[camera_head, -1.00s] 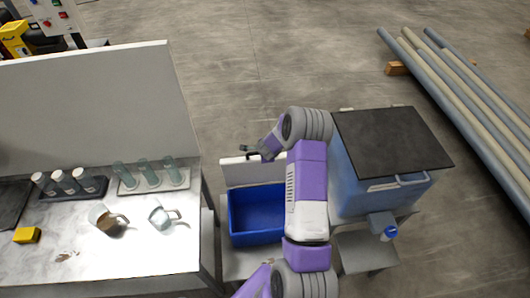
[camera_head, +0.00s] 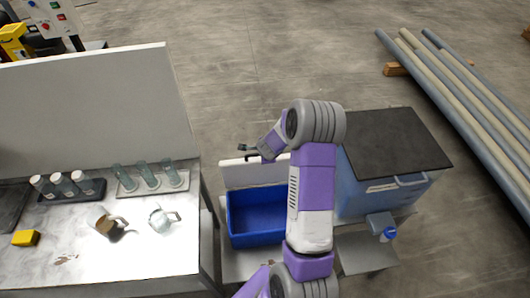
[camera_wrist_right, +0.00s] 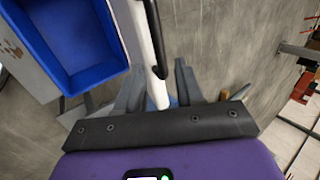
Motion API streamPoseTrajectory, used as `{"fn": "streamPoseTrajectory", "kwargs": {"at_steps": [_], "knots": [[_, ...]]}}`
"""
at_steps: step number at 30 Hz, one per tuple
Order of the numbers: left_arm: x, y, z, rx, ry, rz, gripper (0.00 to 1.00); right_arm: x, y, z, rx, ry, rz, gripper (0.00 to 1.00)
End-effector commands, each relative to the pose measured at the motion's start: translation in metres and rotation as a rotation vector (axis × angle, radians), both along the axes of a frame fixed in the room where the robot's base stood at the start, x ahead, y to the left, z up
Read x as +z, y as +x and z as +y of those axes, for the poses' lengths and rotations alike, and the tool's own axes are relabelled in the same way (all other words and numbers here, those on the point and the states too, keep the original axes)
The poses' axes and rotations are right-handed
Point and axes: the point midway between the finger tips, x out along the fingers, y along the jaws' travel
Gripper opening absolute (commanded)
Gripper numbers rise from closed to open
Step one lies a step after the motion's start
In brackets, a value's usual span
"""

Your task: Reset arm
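My right arm, purple, white and grey, rises from the bottom of the head view and bends at the elbow (camera_head: 315,120). Its forearm points left and down to my right gripper (camera_head: 247,152), over the white upright panel (camera_head: 238,174) behind the blue bin. In the right wrist view the two grey fingers of this gripper (camera_wrist_right: 158,70) stand apart with nothing held. The panel's white edge and a black handle (camera_wrist_right: 154,35) show between them, not visibly touched. My left gripper is not in view.
The blue bin (camera_head: 232,215) stands below the forearm. A blue tank (camera_head: 365,200) with a dark lid (camera_head: 400,145) is close to the arm's right. The bench (camera_head: 150,255) at left holds beakers (camera_head: 163,218), cylinders and white bottles.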

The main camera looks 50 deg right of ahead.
Motion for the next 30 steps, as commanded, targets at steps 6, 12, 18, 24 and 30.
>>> {"fn": "streamPoseTrajectory", "kwargs": {"at_steps": [6, 12, 18, 24, 30], "knots": [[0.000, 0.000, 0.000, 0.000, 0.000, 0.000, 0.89, 0.000, 0.000, 0.000, 0.000, 0.000, 0.000, 0.37], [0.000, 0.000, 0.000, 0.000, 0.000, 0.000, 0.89, 0.000, 0.000, 0.000, 0.001, 0.001, -0.001, 0.37], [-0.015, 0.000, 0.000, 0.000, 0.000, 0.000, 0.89, -0.034, 0.002, 0.031, 0.126, -0.003, 0.056, 0.37], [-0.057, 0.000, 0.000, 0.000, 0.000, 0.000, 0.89, -0.132, -0.011, 0.135, 0.582, -0.024, 0.216, 0.37], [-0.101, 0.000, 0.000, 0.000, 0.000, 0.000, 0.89, -0.220, -0.056, 0.254, 1.159, -0.043, 0.321, 0.37]]}}
